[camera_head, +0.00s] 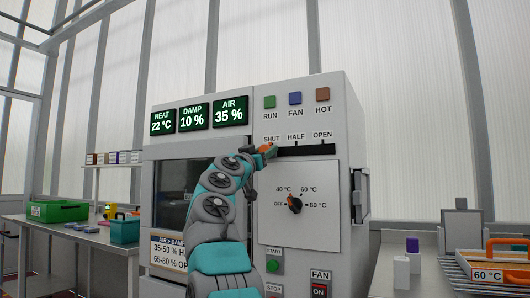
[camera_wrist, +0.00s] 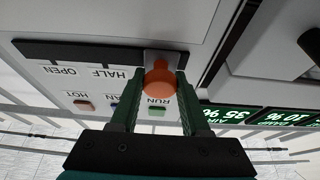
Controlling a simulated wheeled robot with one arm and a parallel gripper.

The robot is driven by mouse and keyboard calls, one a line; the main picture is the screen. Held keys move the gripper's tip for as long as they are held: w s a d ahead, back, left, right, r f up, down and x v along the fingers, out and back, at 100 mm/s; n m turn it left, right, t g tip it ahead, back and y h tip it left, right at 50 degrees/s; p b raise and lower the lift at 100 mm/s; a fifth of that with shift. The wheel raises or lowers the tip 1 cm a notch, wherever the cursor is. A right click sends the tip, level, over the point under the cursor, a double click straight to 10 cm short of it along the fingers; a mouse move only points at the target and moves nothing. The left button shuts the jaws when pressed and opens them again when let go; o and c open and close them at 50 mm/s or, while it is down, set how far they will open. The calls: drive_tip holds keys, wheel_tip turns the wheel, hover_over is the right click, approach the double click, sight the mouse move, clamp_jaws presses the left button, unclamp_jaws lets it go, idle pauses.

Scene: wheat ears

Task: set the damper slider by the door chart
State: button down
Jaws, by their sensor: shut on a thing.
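The damper slider's orange knob (camera_wrist: 160,80) sits at the SHUT end of its black track (camera_head: 308,150). The track also shows in the wrist view (camera_wrist: 80,53). My gripper (camera_wrist: 161,76) is shut on the knob, a green finger on either side; in the head view my gripper (camera_head: 260,154) is at the track's left end. Labels SHUT, HALF and OPEN run left to right above the track. The door chart (camera_head: 168,250) reads "AIR > DAMP", "35-50 % H" and "65-80 % OP", its right part hidden by my arm. The AIR display (camera_head: 231,112) reads 35 %.
The DAMP display (camera_head: 193,118) reads 10 % and HEAT (camera_head: 162,122) 22 °C. A temperature dial (camera_head: 295,204) is below the track; RUN, FAN and HOT markers are above. The track right of the knob is clear. Benches stand on both sides.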

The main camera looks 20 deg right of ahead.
sight(296, 145)
drive_tip(key=shift+s+d+f, duration=0.15)
drive_tip(key=shift+s, duration=0.05)
drive_tip(key=s+d+b, duration=0.2)
drive_tip(key=s, duration=0.1)
drive_tip(key=s+d+b, duration=0.2)
drive_tip(key=s+b, duration=0.1)
drive_tip(key=shift+d, duration=0.35)
drive_tip(key=shift+c, duration=1.9)
unclamp_jaws()
